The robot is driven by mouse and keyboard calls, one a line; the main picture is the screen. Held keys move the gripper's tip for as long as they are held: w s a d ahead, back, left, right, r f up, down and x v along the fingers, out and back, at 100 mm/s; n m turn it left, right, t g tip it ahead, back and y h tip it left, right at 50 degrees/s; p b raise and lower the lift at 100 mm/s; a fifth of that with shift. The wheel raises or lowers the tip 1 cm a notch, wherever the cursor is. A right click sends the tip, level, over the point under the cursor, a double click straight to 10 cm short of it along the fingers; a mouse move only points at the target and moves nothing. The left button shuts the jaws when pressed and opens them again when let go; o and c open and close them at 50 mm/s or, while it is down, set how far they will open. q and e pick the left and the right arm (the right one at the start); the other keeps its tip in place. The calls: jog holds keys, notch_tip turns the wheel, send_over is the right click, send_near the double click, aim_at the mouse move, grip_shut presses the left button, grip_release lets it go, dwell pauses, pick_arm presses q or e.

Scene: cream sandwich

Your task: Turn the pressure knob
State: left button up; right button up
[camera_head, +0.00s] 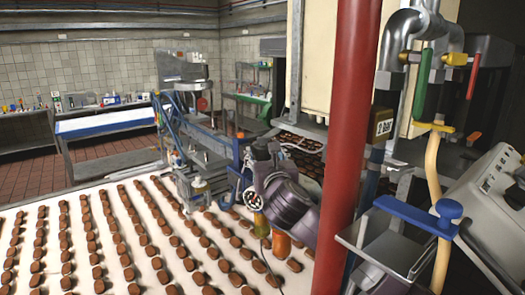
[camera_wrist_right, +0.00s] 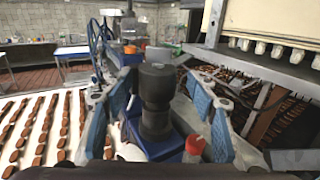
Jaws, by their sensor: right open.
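The pressure knob (camera_wrist_right: 156,92) is a dark, ribbed upright cylinder in the middle of the right wrist view, above a blue body (camera_wrist_right: 160,148). My right gripper (camera_head: 262,172) is at the centre of the head view, at the machine beyond the red post. In the right wrist view its blue-padded fingers (camera_wrist_right: 162,104) stand open on the left and right of the knob. A gap shows beside the knob; I cannot tell whether any pad touches it. In the head view the gripper and my wrist largely hide the knob. My left gripper is in neither view.
A white conveyor (camera_head: 20,212) with rows of brown biscuits (camera_head: 125,260) spreads at the left. A thick red post (camera_head: 350,130) stands right of my gripper. Pipes with a "2 bar" label (camera_head: 383,126) and a grey control box (camera_head: 495,200) are at the right.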

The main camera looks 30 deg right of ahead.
jog(key=shift+a+b+x, duration=0.2)
jog(key=shift+b+x, duration=0.1)
jog(key=shift+x, duration=0.9)
jog(key=shift+w, duration=0.1)
jog(key=shift+d, duration=0.1)
jog(key=shift+c, duration=0.7)
jog(key=c, duration=1)
jog(key=m+g+h, duration=0.2)
jog(key=h, duration=0.1)
jog(key=shift+p, duration=0.35)
jog(key=shift+c, duration=0.2)
jog(key=shift+m+g+h, duration=1.2)
jog(key=shift+m+h, duration=0.1)
jog(key=shift+h, duration=0.1)
jog(key=o, duration=1.2)
